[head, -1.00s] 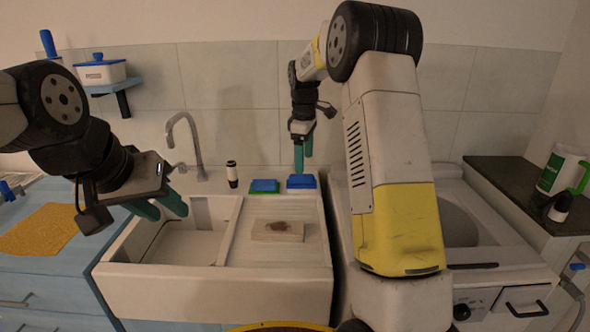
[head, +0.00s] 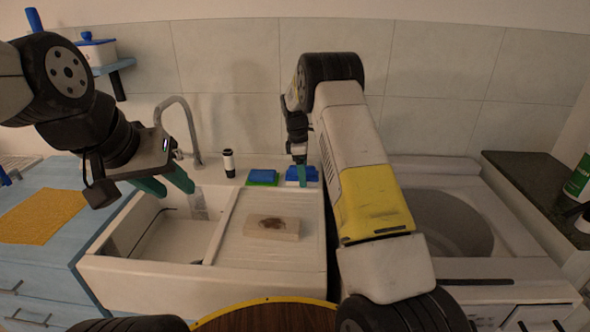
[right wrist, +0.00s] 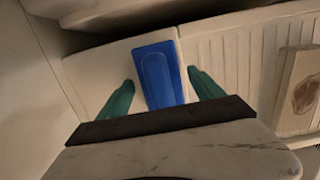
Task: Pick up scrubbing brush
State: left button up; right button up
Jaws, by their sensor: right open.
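The scrubbing brush appears to be the blue block (head: 293,174) on the back ledge of the sink, right of a blue and green sponge-like block (head: 262,177). In the right wrist view the blue block (right wrist: 160,80) lies between the two green fingers. My right gripper (right wrist: 161,77) is open around it, with a gap on each side. In the head view the right gripper (head: 301,172) partly hides the block. My left gripper (head: 172,186) is open and empty above the left side of the sink.
The white sink (head: 200,275) has a basin at left and a ribbed drainboard at right. A stained board (head: 272,228) lies on the drainboard. A faucet (head: 190,130) and a dark-capped bottle (head: 229,163) stand at the back. A yellow mat (head: 40,217) lies on the left counter.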

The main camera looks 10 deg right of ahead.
jog(key=shift+f, duration=0.4)
jog(key=c, duration=1.5)
jog(key=shift+r, duration=0.1)
jog(key=shift+r, duration=0.45)
jog(key=r, duration=0.2)
jog(key=shift+s+a+r, duration=0.1)
jog(key=shift+s+r, duration=0.2)
jog(key=shift+r, duration=0.05)
jog(key=s+a, duration=0.2)
jog(key=s, duration=0.2)
jog(key=s+a+r, duration=0.1)
jog(key=s+a, duration=0.1)
jog(key=s, duration=0.3)
jog(key=s+a, duration=0.2)
jog(key=s, duration=0.3)
jog(key=shift+s+r, duration=0.1)
jog(key=shift+r, duration=0.05)
